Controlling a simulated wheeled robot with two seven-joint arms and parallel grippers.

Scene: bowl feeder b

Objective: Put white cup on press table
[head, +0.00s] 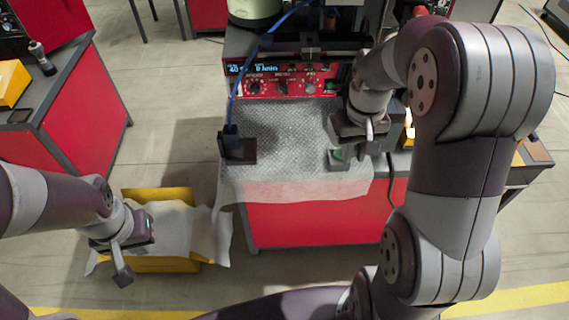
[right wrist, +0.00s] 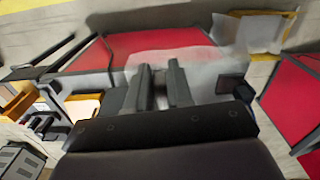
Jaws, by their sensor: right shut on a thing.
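My right gripper (head: 366,138) is over the right part of the press table, which has a red front (head: 315,221) and a pale patterned cover. In the right wrist view my right gripper's two dark fingers (right wrist: 162,88) are close together on a small pale thing, most likely the white cup; it is largely hidden by the fingers. I cannot make out the cup's outline in the head view. My left gripper (head: 124,262) hangs at the lower left, near a yellow box, away from the table; its finger gap is not clear.
A control panel (head: 290,84) with knobs stands at the back of the table. A lined yellow box (head: 160,194) is on the floor.

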